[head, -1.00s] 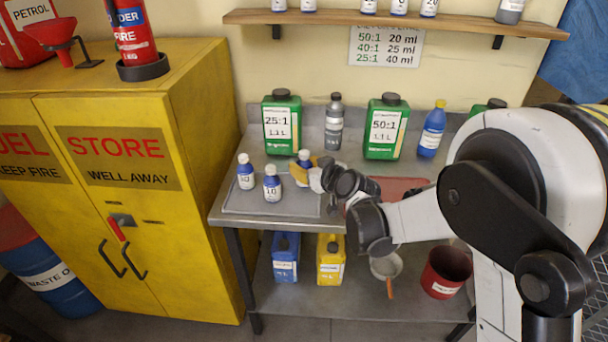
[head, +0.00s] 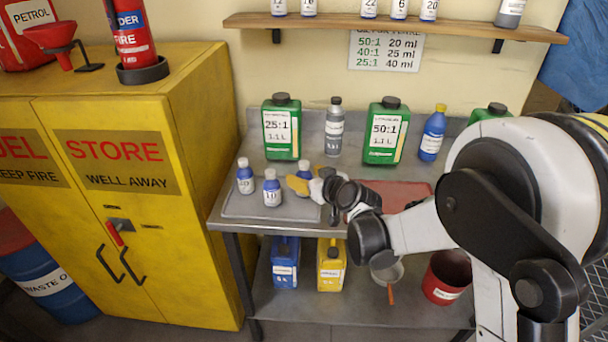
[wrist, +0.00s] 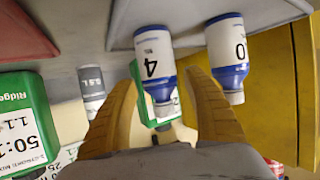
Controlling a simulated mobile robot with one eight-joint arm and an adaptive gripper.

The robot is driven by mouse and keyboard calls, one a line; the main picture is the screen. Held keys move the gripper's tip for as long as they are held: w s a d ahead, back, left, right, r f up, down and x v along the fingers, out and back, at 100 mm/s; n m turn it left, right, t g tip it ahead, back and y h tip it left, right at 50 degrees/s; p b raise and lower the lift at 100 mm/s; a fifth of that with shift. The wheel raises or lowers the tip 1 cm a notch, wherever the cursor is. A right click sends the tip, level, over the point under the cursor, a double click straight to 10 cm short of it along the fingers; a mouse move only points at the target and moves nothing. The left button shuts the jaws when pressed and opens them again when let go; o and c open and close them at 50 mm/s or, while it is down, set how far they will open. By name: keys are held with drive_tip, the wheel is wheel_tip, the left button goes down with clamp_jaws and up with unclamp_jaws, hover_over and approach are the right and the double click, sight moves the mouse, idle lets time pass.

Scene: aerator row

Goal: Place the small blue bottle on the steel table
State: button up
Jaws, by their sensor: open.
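Three small blue bottles with white caps and number labels stand upright on a grey tray (head: 238,211) on the steel table (head: 345,172). One is at the left rear (head: 245,178), one at the front (head: 272,190), and one at the right (head: 304,170), partly hidden by my gripper (head: 307,186). In the wrist view, my gripper (wrist: 163,108) has its two tan fingers apart. A bottle labelled 4 (wrist: 153,58) is between them, with visible space on its sides. A second bottle, its label ending in 0 (wrist: 228,55), is just outside the right finger.
Green canisters marked 25:1 (head: 282,127) and 50:1 (head: 386,130), a grey bottle (head: 333,128) and a larger blue bottle (head: 432,133) line the table's back. A red tray (head: 402,195) lies behind my arm. The yellow cabinet (head: 140,220) stands close at left.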

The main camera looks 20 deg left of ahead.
drive_tip(key=s+d+r+m+h+p, duration=0.1)
drive_tip(key=s+d+r, duration=0.35)
drive_tip(key=d, duration=0.35)
drive_tip(key=s+d+r+m+h+p, duration=0.1)
drive_tip(key=s+d+r+m+h, duration=0.15)
drive_tip(key=s+d, duration=0.4)
drive_tip(key=s+d+r+h+p, duration=0.1)
drive_tip(key=s+d+r, duration=0.25)
drive_tip(key=d, duration=0.55)
drive_tip(key=s+d+m+g+h, duration=0.2)
drive_tip(key=s+d+m+h, duration=0.3)
drive_tip(key=s+d, duration=1)
drive_tip(key=shift+s+d+m, duration=0.35)
drive_tip(key=shift+d, duration=0.65)
